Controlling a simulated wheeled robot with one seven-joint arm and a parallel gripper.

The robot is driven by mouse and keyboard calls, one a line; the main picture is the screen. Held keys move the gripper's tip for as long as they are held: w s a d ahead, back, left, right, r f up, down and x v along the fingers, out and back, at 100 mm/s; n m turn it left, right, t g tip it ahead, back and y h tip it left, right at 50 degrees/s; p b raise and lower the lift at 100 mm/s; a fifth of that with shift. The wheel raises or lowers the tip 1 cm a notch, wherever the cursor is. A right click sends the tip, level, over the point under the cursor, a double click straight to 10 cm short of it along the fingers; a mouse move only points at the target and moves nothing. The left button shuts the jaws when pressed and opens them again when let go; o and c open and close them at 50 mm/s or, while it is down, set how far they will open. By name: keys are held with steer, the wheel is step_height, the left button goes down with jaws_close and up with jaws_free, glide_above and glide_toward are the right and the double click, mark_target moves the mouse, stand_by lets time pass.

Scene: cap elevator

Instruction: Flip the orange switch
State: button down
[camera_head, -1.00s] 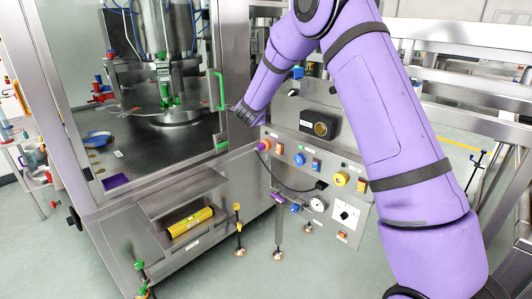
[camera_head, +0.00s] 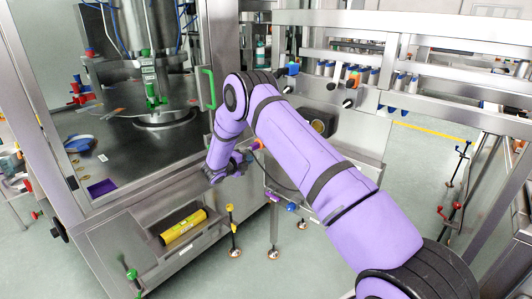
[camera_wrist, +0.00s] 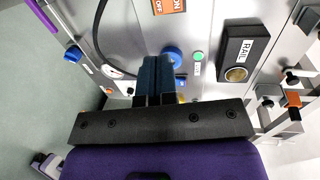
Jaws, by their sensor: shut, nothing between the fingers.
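The orange switch (camera_wrist: 168,6), marked with ON lettering, shows at the top edge of the wrist view and is partly cut off. It sits on the grey control panel (camera_wrist: 140,30). The gap to the panel is hard to judge. In the head view my gripper (camera_head: 210,177) is near the machine's front, left of the panel.
A blue knob (camera_wrist: 172,54) and a green button (camera_wrist: 198,55) lie close to my fingertips. A black RAIL box (camera_wrist: 238,54) juts out at right. In the head view, a green handle (camera_head: 208,88) stands above my gripper.

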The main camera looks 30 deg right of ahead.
stand_by(0.3)
steer(key=x, duration=1.4)
steer(key=shift+w+d+h, duration=0.1)
steer(key=shift+d+h, duration=0.2)
steer(key=shift+h, duration=0.2)
steer(key=shift+f, duration=0.1)
